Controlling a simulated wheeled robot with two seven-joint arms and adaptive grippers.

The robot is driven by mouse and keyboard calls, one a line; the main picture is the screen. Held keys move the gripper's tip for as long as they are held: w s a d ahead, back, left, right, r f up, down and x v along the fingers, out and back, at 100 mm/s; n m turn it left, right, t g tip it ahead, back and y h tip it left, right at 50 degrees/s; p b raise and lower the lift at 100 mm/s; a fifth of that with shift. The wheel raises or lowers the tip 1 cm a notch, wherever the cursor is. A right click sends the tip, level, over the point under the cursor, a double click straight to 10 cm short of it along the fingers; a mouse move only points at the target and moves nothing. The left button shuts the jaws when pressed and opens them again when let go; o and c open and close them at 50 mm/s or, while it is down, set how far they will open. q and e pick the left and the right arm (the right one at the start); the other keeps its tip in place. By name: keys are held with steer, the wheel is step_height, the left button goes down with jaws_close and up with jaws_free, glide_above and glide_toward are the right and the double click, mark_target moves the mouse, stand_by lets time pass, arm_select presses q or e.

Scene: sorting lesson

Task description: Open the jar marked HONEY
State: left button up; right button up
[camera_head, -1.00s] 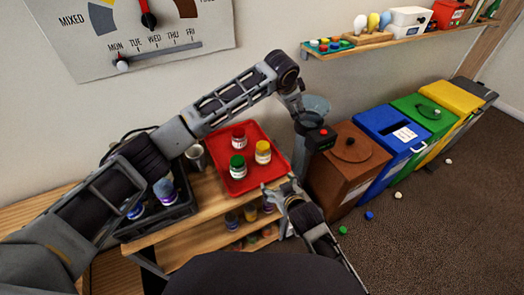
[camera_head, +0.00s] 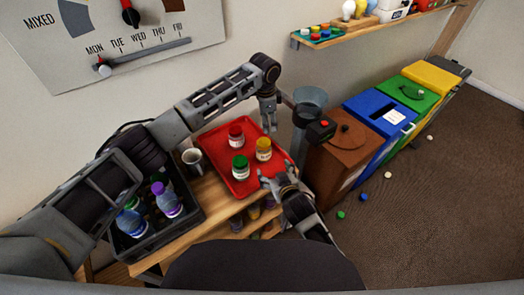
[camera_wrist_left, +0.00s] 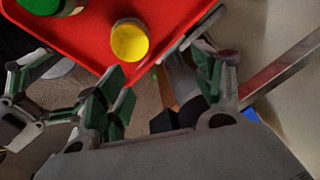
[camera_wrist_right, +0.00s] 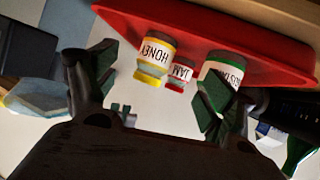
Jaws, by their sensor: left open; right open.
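The HONEY jar (camera_head: 263,150) has a yellow lid and stands upright on the red tray (camera_head: 219,144), right of a red-lidded jar (camera_head: 236,140) and a green-lidded jar (camera_head: 240,172). Its HONEY label (camera_wrist_right: 157,52) reads upside down in the right wrist view, beside JAM (camera_wrist_right: 181,72). Its yellow lid (camera_wrist_left: 130,42) shows from above in the left wrist view. My left gripper (camera_head: 268,118) is open and empty near the tray's back right corner, apart from the jar. My right gripper (camera_head: 275,177) is open and empty at the tray's front right edge, near the HONEY jar without visibly holding it.
A black crate (camera_head: 190,219) with bottles and a grey mug (camera_head: 193,160) stand left of the tray. A grey funnel-topped device (camera_head: 310,105) stands close behind my grippers. Brown (camera_head: 345,150), blue (camera_head: 378,122) and other bins line the right. A shelf (camera_head: 375,22) hangs above.

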mark_target(266, 154)
arm_select(q)
steer(key=shift+s+a+f+m+g+y, duration=0.15)
steer(key=shift+s+a+m+g, duration=0.15)
steer(key=shift+s+m, duration=0.3)
steer(key=shift+s+a+m+g+y, duration=0.15)
steer(key=shift+s+m+g, duration=0.25)
steer(key=shift+s, duration=0.25)
steer(key=shift+s+a+m, duration=0.2)
steer(key=shift+a+m, duration=0.15)
steer(key=shift+m, duration=0.35)
arm_select(e)
steer(key=shift+w+a+r+m+t, duration=0.1)
steer(key=shift+w+r+m+t, duration=0.2)
steer(key=shift+r+m+t, duration=0.3)
steer(key=shift+r, duration=0.1)
steer(key=shift+w, duration=0.1)
steer(key=shift+x, duration=6.8)
steer(key=shift+a, duration=0.2)
